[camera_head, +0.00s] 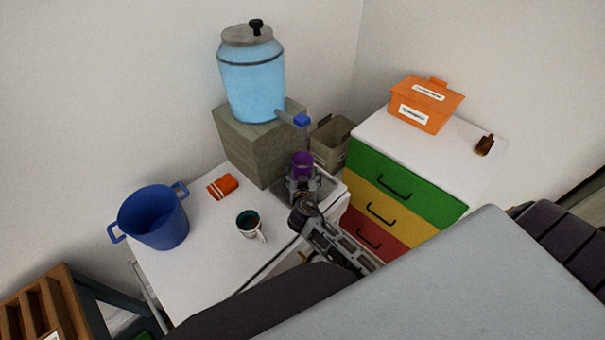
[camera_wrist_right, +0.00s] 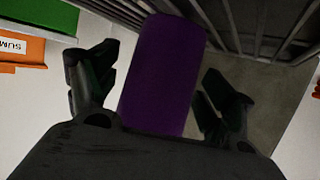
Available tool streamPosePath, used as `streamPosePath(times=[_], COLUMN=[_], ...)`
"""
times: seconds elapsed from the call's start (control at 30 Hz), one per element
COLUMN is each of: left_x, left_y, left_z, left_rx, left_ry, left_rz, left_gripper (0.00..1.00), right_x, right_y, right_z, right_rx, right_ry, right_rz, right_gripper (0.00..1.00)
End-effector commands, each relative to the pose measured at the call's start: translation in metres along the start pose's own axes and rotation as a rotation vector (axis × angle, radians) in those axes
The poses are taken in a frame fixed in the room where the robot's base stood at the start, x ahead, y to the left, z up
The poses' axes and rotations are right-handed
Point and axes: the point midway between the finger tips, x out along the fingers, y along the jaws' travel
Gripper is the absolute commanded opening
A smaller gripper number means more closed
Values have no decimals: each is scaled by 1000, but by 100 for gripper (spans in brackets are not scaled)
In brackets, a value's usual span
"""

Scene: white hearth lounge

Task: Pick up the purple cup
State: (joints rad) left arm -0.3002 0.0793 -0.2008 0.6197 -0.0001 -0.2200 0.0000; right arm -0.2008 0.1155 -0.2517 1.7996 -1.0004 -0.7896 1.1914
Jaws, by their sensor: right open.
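The purple cup (camera_head: 302,161) stands below the blue tap of the water dispenser, at the grey tray on the white table. My right gripper (camera_head: 301,184) is at the cup's near side. In the right wrist view the purple cup (camera_wrist_right: 161,75) lies between the two spread fingers of my right gripper (camera_wrist_right: 158,90), with a gap visible on each side. The gripper is open and holds nothing. The cup's lower part is hidden by the gripper in the head view. My left gripper is in neither view.
The water dispenser (camera_head: 252,80) stands on a grey block (camera_head: 262,150) behind the cup. A white mug (camera_head: 249,225), an orange packet (camera_head: 222,187) and a blue pot (camera_head: 154,218) share the white table (camera_head: 205,270). A coloured drawer unit (camera_head: 400,195) and an open box (camera_head: 332,141) stand right.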

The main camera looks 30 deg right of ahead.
Motion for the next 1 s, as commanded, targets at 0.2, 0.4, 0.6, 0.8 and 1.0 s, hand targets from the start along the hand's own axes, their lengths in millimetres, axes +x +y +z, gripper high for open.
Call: streamPosePath(times=[0.2, 0.4, 0.6, 0.8, 1.0], left_x=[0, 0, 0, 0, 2], left_y=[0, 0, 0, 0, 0], left_z=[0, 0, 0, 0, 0], left_rx=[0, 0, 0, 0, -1], left_ry=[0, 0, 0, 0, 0], left_rz=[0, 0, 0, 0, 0], left_gripper=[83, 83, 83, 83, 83], right_x=[0, 0, 0, 0, -3], right_y=[0, 0, 0, 0, 1], right_z=[0, 0, -1, -1, -4], right_rx=[0, 0, 0, 1, 3], right_ry=[0, 0, 1, 1, 1], right_rz=[0, 0, 0, 0, -1], right_gripper=[66, 40, 25, 24, 24])
